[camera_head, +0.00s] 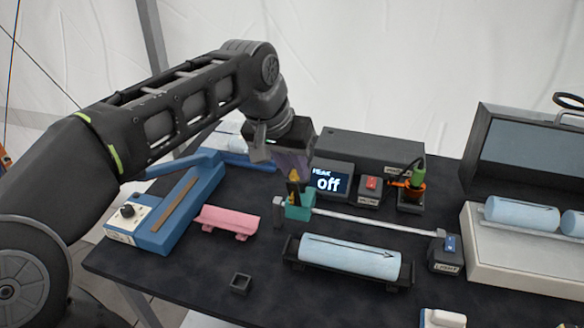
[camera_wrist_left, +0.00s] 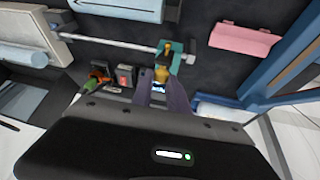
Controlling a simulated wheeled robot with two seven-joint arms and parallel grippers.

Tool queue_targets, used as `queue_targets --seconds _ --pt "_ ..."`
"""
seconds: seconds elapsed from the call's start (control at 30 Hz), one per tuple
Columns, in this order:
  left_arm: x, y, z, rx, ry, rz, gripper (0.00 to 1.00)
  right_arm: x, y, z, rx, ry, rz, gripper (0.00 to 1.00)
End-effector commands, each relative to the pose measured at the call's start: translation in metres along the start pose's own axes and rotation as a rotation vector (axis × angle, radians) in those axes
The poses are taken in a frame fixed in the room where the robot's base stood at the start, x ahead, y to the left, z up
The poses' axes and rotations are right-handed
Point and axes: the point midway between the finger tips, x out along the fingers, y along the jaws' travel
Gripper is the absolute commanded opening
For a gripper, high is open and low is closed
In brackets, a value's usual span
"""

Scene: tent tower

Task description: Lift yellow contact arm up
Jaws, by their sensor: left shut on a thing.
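The yellow contact arm (camera_head: 294,178) stands up from the teal slider block (camera_head: 299,209) on a metal rod (camera_head: 370,223). My left gripper (camera_head: 293,168) comes down from above and is shut on the top of the yellow contact arm. In the left wrist view the yellow contact arm (camera_wrist_left: 162,68) sits between the fingertips (camera_wrist_left: 161,82), with the teal block (camera_wrist_left: 177,58) just beyond. The fingers partly hide the contact arm's upper end. My right gripper is not in view.
A pale blue cylinder (camera_head: 350,257) lies in a black cradle in front of the rod. A display reading "off" (camera_head: 328,183) and a red switch (camera_head: 371,184) stand behind. A pink block (camera_head: 226,219) and blue device (camera_head: 180,205) are left. The front table (camera_head: 190,265) is mostly clear.

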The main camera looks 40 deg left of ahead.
Motion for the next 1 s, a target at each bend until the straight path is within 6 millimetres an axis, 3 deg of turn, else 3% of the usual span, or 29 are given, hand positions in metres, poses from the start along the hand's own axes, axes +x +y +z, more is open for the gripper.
queue_targets --seconds 0.1,0.33,0.37,0.6,1.0 --pt "0.0017 -0.0013 -0.0151 0.002 0.012 0.000 0.00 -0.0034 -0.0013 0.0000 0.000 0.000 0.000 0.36" --pt "0.0018 -0.0019 -0.0161 0.001 0.017 -0.001 0.00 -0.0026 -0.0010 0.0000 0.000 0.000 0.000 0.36" --pt "0.0018 -0.0020 -0.0161 0.001 0.017 -0.001 0.21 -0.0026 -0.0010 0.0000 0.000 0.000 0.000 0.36" --pt "0.0024 -0.0018 -0.0146 0.001 0.012 -0.001 0.41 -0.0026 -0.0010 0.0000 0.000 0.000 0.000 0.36" --pt "-0.0053 -0.0015 -0.0144 0.000 0.011 0.000 0.41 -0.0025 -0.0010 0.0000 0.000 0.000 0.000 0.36"
